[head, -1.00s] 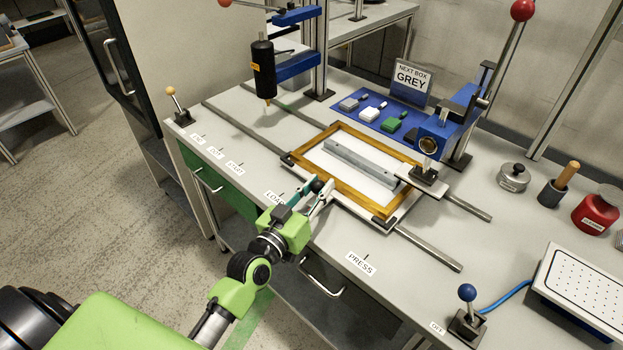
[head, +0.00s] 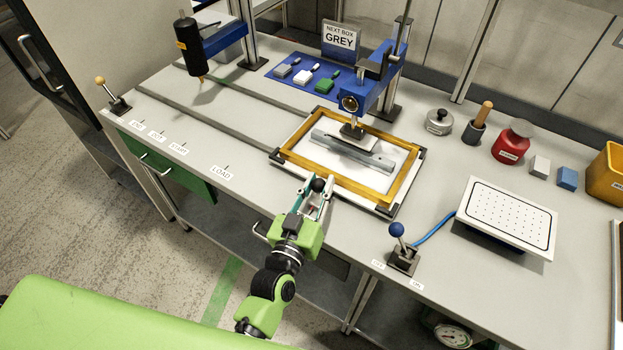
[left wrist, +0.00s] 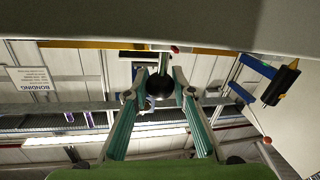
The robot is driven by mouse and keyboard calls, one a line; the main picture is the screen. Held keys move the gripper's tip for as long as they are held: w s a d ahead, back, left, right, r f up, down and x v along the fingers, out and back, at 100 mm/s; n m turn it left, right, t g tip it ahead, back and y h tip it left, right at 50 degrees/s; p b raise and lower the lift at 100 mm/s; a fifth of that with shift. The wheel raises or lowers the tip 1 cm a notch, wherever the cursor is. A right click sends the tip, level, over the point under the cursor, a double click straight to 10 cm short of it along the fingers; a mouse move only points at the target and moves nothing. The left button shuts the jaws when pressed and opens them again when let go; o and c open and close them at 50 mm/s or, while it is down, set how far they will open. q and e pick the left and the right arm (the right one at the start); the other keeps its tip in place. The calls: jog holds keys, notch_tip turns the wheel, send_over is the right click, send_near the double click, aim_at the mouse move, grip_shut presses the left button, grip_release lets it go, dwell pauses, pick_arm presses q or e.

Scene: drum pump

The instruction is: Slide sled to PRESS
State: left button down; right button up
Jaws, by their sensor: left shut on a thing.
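The sled (head: 283,163) is a white plate with a gold frame and dark corner pieces. It sits at the right end of the two grey rails (head: 235,133). A grey metal bar (head: 372,158) lies inside the frame, and the foot of the blue press (head: 365,97) is over its middle; I cannot tell if they touch. My left gripper (head: 318,188) is shut on the sled's black knob (head: 318,184) at the front edge. The left wrist view shows the knob (left wrist: 160,86) between the fingertips. The PRESS label is hidden. My right gripper is out of view.
The LOAD label (head: 222,172) is left of the sled on the table. A blue-knobbed lever (head: 397,230) and a perforated white plate (head: 507,215) stand at the right. A black dispenser (head: 188,45) hangs over the left part of the rails. Those rails are clear.

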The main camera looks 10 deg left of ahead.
pick_arm(q)
jog(key=shift+d, duration=0.2)
jog(key=c, duration=1.7)
grip_release()
jog(key=shift+s+d, duration=0.1)
jog(key=shift+d, duration=0.05)
jog(key=shift+s, duration=0.2)
jog(key=s+a, duration=0.2)
jog(key=s, duration=0.9)
jog(key=shift+s, duration=0.25)
